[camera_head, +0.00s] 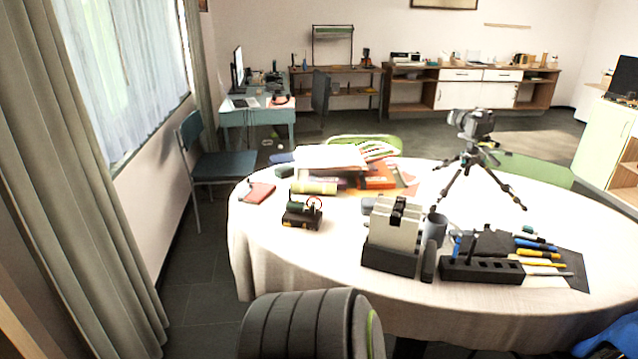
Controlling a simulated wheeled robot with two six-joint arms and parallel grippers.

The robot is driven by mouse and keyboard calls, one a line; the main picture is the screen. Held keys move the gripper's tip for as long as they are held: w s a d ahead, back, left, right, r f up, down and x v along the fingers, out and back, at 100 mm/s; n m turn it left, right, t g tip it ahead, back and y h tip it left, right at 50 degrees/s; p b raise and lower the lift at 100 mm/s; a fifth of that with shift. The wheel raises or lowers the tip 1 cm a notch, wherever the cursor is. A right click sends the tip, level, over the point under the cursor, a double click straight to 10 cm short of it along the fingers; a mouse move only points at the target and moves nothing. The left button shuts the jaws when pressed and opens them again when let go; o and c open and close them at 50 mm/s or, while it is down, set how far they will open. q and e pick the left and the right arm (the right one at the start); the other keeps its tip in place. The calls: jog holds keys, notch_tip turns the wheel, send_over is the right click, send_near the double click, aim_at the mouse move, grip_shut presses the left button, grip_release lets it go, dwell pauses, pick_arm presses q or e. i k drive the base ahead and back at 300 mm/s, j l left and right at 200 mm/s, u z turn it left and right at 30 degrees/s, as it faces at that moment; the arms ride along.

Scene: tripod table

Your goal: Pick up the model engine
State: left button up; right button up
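The model engine (302,215) stands upright on the left part of the round table (262,262), which has a white cloth. It has a dark block-like base, a small dark green cylinder on top and a thin red wheel at its right side. Its finer parts are too small to make out. Neither of my grippers shows in this view, and nothing touches the engine from above.
A dark red notebook (258,193) lies left of the engine, and a book pile (330,160) is behind it. A black holder (390,258) with grey items, a pen rack (481,270) and a tripod (468,160) stand rightward. A dark ribbed chair back (305,325) rises in front.

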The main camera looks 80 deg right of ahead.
aim_at(296, 213)
jog(key=z, duration=0.45)
jog(key=l+z, duration=0.1)
jog(key=z, duration=0.75)
jog(key=l+z, duration=0.1)
jog(key=z, duration=0.75)
jog(key=l+z, duration=0.1)
jog(key=z, duration=0.3)
jog(key=i+j, duration=0.05)
